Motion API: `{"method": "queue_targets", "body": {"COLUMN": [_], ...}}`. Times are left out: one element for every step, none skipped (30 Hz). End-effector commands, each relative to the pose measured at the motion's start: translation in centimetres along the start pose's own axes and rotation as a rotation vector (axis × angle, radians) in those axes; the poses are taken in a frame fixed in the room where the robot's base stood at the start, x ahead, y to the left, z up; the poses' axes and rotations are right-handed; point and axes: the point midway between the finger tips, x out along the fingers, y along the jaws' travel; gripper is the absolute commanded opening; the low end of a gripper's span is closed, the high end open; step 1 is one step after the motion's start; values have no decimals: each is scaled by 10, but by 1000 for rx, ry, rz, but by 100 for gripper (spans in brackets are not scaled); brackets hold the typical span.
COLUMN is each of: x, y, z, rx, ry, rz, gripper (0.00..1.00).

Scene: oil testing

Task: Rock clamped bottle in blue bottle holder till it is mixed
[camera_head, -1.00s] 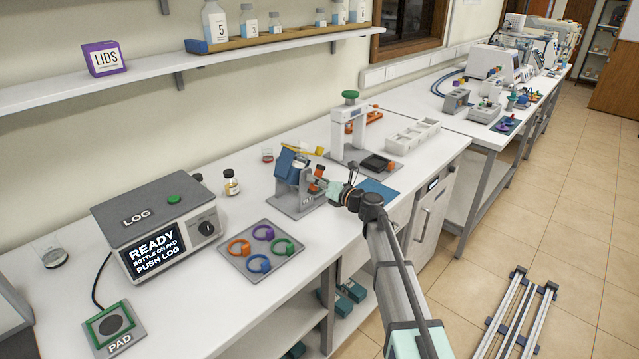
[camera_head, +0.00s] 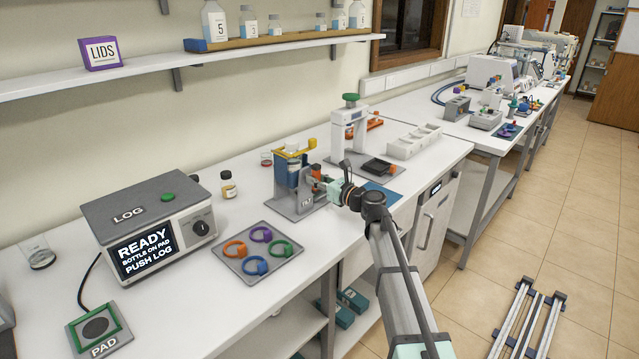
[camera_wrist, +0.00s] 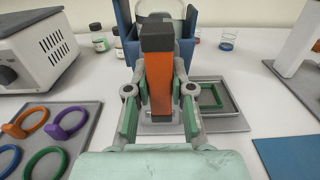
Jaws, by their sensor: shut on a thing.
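The blue bottle holder (camera_head: 288,170) stands about upright on a grey metal stand (camera_head: 300,205) on the bench. A yellow clamp bar (camera_head: 294,149) lies across its top, over the bottle. Most of the bottle is hidden inside the holder; a pale, clear part of it (camera_wrist: 156,8) shows at the top of the wrist view, between the blue walls (camera_wrist: 125,35). My gripper (camera_wrist: 159,108) is shut on the upright orange handle with dark ends (camera_wrist: 160,78), with a green-padded finger on each side. The handle stands in front of the holder.
A grey tray (camera_head: 243,268) with coloured rings lies left of the stand. The LOG machine (camera_head: 150,225) and its pad (camera_head: 98,328) are further left. Small bottles (camera_head: 228,185) stand behind. A white press frame (camera_head: 350,135) and a blue mat (camera_head: 378,195) are to the right.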

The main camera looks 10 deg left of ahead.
Motion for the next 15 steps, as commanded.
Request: {"method": "queue_targets", "body": {"x": [0, 0, 0, 0, 0, 0, 0, 0, 0, 0, 0, 0, 0, 0, 0], "y": [0, 0, 0, 0, 0, 0, 0, 0, 0, 0, 0, 0, 0, 0, 0], "z": [0, 0, 0, 0, 0, 0, 0, 0, 0, 1, 2, 4, 5, 6, 6], "rx": [0, 0, 1, 1, 1, 1, 1, 2, 6, 13, 23, 42, 61, 85, 118], "ry": [1, 1, 1, 1, 1, 1, 1, 1, 1, 1, 1, 1, 2, 2, 2], "rz": [1, 1, 1, 1, 1, 1, 1, 1, 1, 1, 1, 1, 1, 1, 1], "gripper": [0, 0, 0, 0, 0, 0, 0, 0, 0, 0, 0, 0, 0, 0, 0]}}
